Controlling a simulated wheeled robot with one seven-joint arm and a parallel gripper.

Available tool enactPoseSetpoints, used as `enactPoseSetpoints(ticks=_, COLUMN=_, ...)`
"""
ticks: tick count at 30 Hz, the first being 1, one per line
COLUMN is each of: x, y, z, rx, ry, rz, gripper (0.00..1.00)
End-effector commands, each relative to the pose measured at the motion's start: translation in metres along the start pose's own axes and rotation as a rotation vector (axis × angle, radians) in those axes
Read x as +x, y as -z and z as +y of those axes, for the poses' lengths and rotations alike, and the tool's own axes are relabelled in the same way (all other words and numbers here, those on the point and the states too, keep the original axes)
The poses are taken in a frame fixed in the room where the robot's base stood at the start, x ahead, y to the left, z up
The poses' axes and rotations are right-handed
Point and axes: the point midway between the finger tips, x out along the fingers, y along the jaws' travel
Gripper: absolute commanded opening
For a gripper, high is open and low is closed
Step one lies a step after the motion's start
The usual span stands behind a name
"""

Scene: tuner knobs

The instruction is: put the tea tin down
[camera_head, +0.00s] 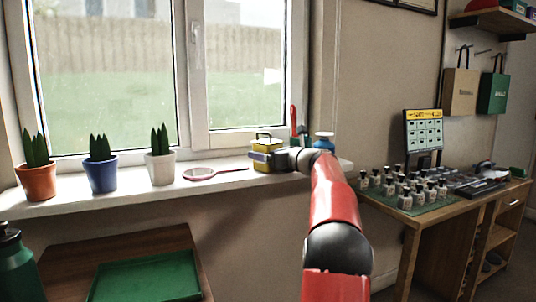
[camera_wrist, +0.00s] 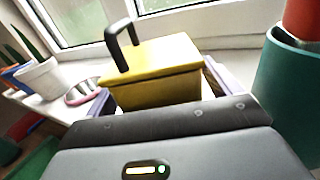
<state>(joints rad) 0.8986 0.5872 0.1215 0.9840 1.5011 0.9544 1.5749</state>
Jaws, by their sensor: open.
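The tea tin, seemingly the yellow box with a black handle (camera_head: 262,147), is upright at the right part of the white windowsill (camera_head: 110,198). In the wrist view the tin (camera_wrist: 155,80) fills the middle, directly in front of my gripper. My gripper (camera_head: 279,158) is open, with its fingers on either side of the tin. Whether the fingers touch it cannot be told. The tin's base is hidden in the wrist view by the gripper body; in the head view it appears to rest on the sill.
A pink-rimmed round strainer or hand mirror (camera_head: 201,174) lies left of the tin. Several potted plants, including a white pot (camera_head: 160,168), stand farther left. A teal pot (camera_wrist: 285,95) is close on the right. A table with small bottles (camera_head: 405,200) stands right; a green tray (camera_head: 145,278) lies below.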

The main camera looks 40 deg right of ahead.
Motion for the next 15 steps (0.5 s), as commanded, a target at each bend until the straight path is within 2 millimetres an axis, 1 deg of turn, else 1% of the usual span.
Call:
enactPoseSetpoints(ticks=2, x=0.0, y=-0.004, z=0.0, rx=-0.001, ry=0.0, rz=0.0, gripper=0.9)
enactPoseSetpoints(ticks=5, x=-0.011, y=-0.002, z=-0.001, rx=0.0, ry=0.004, rz=0.0, gripper=0.9)
enactPoseSetpoints(ticks=8, x=-0.03, y=-0.002, z=-0.001, rx=-0.002, ry=0.004, rz=0.0, gripper=0.9)
enactPoseSetpoints(ticks=15, x=-0.082, y=-0.002, z=-0.001, rx=-0.001, ry=0.004, rz=0.001, gripper=0.9)
